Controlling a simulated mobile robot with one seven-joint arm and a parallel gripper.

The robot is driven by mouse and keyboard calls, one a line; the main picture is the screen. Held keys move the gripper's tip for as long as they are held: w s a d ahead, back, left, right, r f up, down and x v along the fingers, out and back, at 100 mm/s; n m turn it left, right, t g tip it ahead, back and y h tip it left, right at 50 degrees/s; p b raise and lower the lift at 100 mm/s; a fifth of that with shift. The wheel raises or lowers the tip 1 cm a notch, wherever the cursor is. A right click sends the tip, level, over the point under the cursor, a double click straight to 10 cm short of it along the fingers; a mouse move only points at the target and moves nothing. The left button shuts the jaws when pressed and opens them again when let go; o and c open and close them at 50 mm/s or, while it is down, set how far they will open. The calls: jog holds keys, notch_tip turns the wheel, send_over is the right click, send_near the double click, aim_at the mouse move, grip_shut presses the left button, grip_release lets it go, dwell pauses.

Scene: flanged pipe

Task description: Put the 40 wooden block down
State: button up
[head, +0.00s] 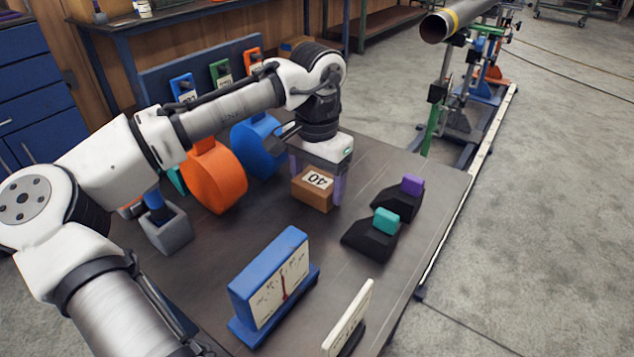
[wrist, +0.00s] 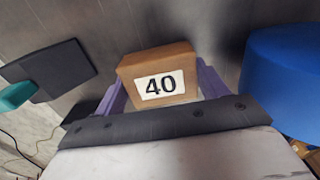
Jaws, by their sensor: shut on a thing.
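The wooden block (head: 312,190) is brown with a white label reading 40, and it also shows upright in the wrist view (wrist: 160,63). My gripper (head: 318,180) points down over the dark table (head: 270,220), its purple fingers shut on the block's two sides. In the wrist view my gripper (wrist: 160,85) has one finger on each side of the block. I cannot tell whether the block's underside touches the table or is slightly above it.
Two black wedge stands with a teal block (head: 386,220) and a purple block (head: 412,184) stand to the right. A blue dial gauge (head: 272,285) stands in front. An orange wheel-shaped thing (head: 213,180) and a blue one (head: 258,145) stand to the left. Bare table lies before the block.

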aim_at(317, 180)
jog(key=shift+f, duration=0.2)
jog(key=o, duration=1)
notch_tip(317, 180, up, 12)
jog(key=shift+r+p, duration=0.1)
jog(key=shift+p, duration=0.6)
